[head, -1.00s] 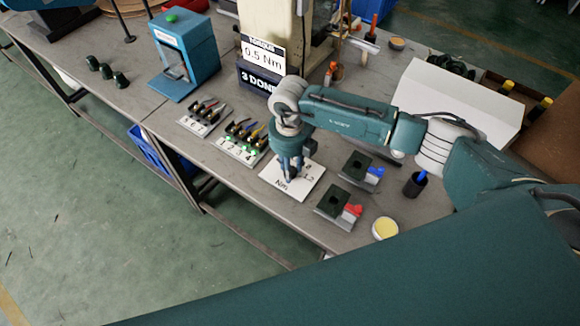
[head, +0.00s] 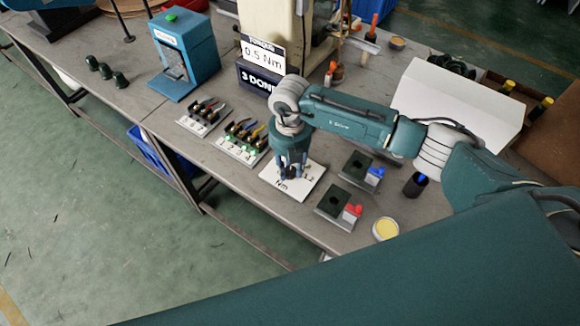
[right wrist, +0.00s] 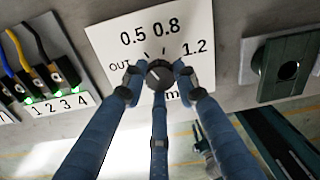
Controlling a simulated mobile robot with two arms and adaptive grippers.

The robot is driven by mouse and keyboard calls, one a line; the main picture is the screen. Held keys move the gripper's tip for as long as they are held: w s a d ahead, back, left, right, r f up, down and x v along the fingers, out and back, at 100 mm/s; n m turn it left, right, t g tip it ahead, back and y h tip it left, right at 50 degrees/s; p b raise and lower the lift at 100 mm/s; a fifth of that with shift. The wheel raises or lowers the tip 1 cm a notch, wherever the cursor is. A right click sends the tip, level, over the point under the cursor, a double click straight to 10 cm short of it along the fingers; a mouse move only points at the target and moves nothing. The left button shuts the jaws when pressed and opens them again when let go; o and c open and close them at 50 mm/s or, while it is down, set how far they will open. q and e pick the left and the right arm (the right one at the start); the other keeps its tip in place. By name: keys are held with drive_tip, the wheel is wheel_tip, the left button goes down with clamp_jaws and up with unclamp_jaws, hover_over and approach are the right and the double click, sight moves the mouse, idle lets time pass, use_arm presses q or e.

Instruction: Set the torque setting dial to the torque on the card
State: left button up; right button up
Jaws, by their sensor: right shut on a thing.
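The torque card (head: 263,58) stands at the back of the bench and reads 0.5 Nm. The white dial plate (head: 300,188) lies flat on the bench. In the right wrist view the plate (right wrist: 110,38) shows OUT, 0.5, 0.8 and 1.2 around a dark round dial (right wrist: 158,74). My right gripper (head: 287,172) points down over the plate. In the right wrist view its fingers (right wrist: 159,80) are shut on the dial. The dial's pointer is too small to read surely. In the head view the fingers hide the dial. My left gripper is not in view.
A numbered block with coloured wires (head: 241,140) lies left of the plate. Two dark fixtures with a blue (head: 375,174) and a red (head: 352,210) part stand to its right. A dark sign reading 3 DONE (head: 258,80) stands behind. A yellow-filled dish (head: 385,229) is near the front edge.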

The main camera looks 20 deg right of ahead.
sight(291, 170)
drive_tip(key=shift+w+r+m, duration=0.15)
drive_tip(key=shift+m, duration=0.25)
drive_tip(key=o, duration=1.1)
drive_tip(key=shift+o, duration=0.2)
wheel_tip(291, 170, up, 12)
